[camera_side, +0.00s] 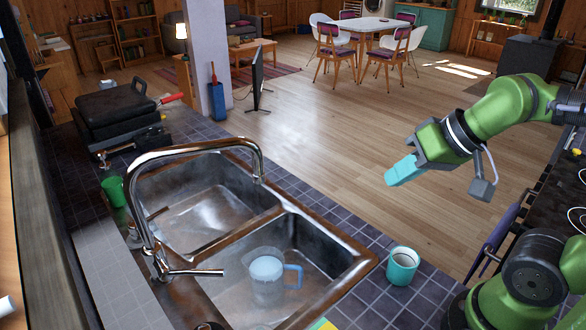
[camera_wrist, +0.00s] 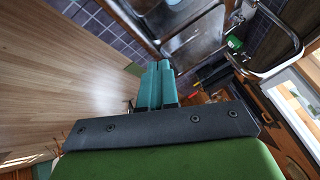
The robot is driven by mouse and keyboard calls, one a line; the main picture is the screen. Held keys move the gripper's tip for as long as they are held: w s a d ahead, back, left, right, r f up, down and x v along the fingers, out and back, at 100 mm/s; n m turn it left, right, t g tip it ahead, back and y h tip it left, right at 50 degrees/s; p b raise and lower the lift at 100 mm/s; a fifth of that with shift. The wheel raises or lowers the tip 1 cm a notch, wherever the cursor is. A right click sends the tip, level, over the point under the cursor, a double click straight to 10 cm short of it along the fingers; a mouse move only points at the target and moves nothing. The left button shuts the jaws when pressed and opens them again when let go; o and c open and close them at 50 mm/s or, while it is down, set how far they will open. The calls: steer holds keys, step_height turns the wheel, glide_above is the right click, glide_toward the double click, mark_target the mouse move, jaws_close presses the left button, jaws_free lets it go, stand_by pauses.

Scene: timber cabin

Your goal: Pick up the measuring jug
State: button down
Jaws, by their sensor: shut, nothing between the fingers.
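The measuring jug (camera_side: 268,273) is clear with a blue handle. It stands in the nearer basin of the metal double sink (camera_side: 318,222) in the side view. My gripper (camera_side: 393,180) has teal fingers and is shut and empty. It is up in the air to the right of the sink, well apart from the jug. In the wrist view the teal fingers (camera_wrist: 157,84) lie side by side, pointing towards the sink edge. I cannot make out the jug in the wrist view.
A chrome tap (camera_side: 148,215) arches over the sink. A teal mug (camera_side: 402,266) stands on the tiled counter right of the sink. A green cup (camera_side: 114,191) and a black grill (camera_side: 115,112) are at the left. The air between my gripper and the sink looks clear.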

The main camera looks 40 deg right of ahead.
steer(key=c, duration=1.8)
jaws_free()
steer(key=o, duration=1.8)
steer(key=w+a+f+m+g+y, duration=0.1)
steer(key=w+a+f+g+y, duration=0.2)
steer(key=a+f, duration=0.4)
steer(key=m+h, duration=0.3)
steer(key=m, duration=2.3)
glide_toward(267, 268)
step_height(267, 268, up, 2)
steer(key=s+a, duration=0.2)
steer(key=a, duration=0.1)
steer(key=shift+x, duration=3.05)
